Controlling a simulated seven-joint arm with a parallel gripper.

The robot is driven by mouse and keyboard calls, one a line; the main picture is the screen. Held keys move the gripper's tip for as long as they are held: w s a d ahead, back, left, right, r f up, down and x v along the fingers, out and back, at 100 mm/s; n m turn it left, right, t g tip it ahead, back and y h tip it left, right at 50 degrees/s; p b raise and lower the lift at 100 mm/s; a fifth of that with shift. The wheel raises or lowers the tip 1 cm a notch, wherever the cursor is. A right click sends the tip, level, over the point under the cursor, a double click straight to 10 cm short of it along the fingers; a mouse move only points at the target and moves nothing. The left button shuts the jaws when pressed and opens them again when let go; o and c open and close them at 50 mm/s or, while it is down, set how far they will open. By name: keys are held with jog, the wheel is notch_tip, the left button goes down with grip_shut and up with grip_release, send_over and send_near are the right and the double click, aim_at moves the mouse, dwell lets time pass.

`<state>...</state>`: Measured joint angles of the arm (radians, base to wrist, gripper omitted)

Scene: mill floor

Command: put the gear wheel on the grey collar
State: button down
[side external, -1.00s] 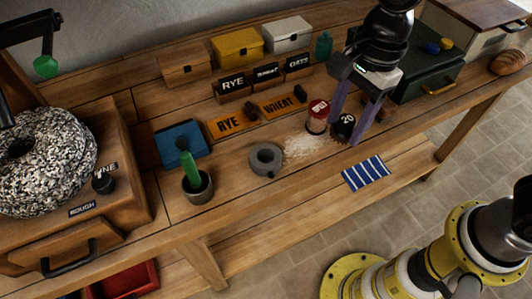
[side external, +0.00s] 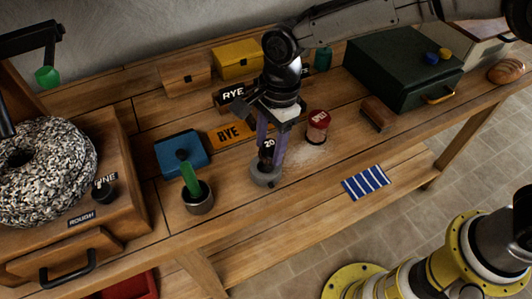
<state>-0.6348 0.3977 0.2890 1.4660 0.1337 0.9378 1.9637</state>
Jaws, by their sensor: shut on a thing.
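My gripper (side external: 271,158) has purple fingers pointing down and is shut on a small dark piece marked 20 (side external: 266,152). No gear teeth can be made out on this piece at this size. The grey collar (side external: 265,179), a thick ring on the bench, is directly below. The piece is over the collar, and its lower part overlaps the ring's opening in the picture. I cannot tell whether it touches the collar or hangs just above. The fingers hide part of both.
A grey cup with a green-handled tool (side external: 198,201) stands left of the collar, and a blue box (side external: 182,153) behind it. A red-topped jar (side external: 318,127) stands to the right beside spilled grains. A striped cloth (side external: 365,182) lies at the front edge.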

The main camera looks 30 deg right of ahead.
aim_at(266, 156)
jog(key=shift+w+a+f, duration=0.1)
jog(key=shift+f, duration=0.15)
jog(key=shift+w+a+f, duration=0.1)
jog(key=shift+f, duration=0.8)
jog(key=shift+w+a+f, duration=0.1)
jog(key=shift+f, duration=0.75)
jog(key=shift+f, duration=0.15)
jog(key=shift+c, duration=1.2)
grip_release()
jog(key=r, duration=0.4)
jog(key=d+r, duration=0.1)
jog(key=r, duration=0.7)
jog(key=shift+w+d, duration=0.15)
jog(key=shift+d, duration=0.1)
jog(key=shift+r, duration=0.15)
